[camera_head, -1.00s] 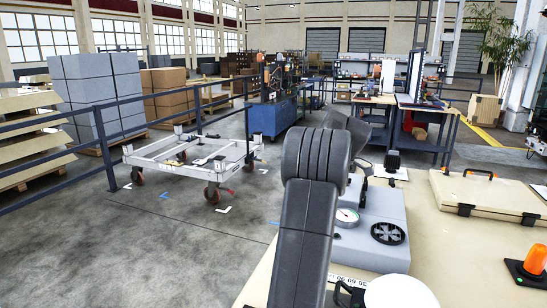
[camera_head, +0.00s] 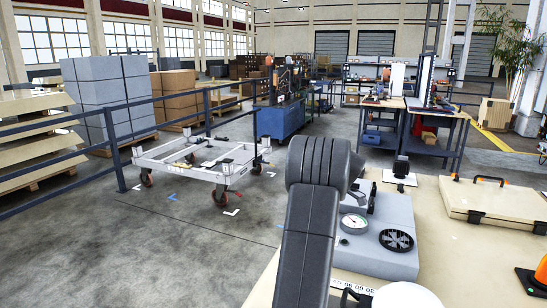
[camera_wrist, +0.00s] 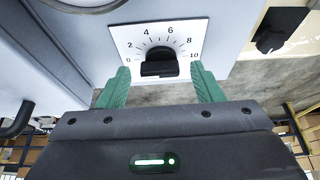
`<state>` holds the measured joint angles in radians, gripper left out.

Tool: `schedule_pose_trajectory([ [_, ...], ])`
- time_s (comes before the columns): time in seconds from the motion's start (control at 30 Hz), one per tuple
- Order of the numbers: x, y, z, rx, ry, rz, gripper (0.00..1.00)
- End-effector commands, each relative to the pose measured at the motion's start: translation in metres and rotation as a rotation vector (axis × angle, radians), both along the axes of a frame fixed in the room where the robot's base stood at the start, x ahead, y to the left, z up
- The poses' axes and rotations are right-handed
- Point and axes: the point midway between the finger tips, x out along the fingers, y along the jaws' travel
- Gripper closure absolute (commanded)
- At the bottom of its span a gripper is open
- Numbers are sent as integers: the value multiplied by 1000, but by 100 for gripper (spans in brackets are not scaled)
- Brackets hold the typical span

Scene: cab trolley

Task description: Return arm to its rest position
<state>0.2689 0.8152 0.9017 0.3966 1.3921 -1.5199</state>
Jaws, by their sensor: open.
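My gripper (camera_wrist: 161,84) shows in the wrist view with two green fingers apart and nothing held between them. Beyond the fingertips is a black knob (camera_wrist: 159,69) on a white dial plate marked 0 to 10 (camera_wrist: 185,30). The knob appears between the fingers in the picture; I cannot tell how far off it is. In the head view my dark arm (camera_head: 312,215) rises in the foreground and bends at a ribbed joint. The gripper is hidden there behind the arm.
A white wheeled trolley (camera_head: 188,165) stands on the floor at left by a railing.

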Motion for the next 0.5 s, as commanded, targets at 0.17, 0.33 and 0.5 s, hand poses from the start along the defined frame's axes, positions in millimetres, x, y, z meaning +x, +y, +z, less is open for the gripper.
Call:
schedule_pose_trajectory([
  [0.17, -1, -5, 12, -1, -4, 3, 40],
  [0.33, -5, -16, 39, -1, -5, 1, 40],
  [0.5, -10, -28, 71, -2, -6, 2, 40],
])
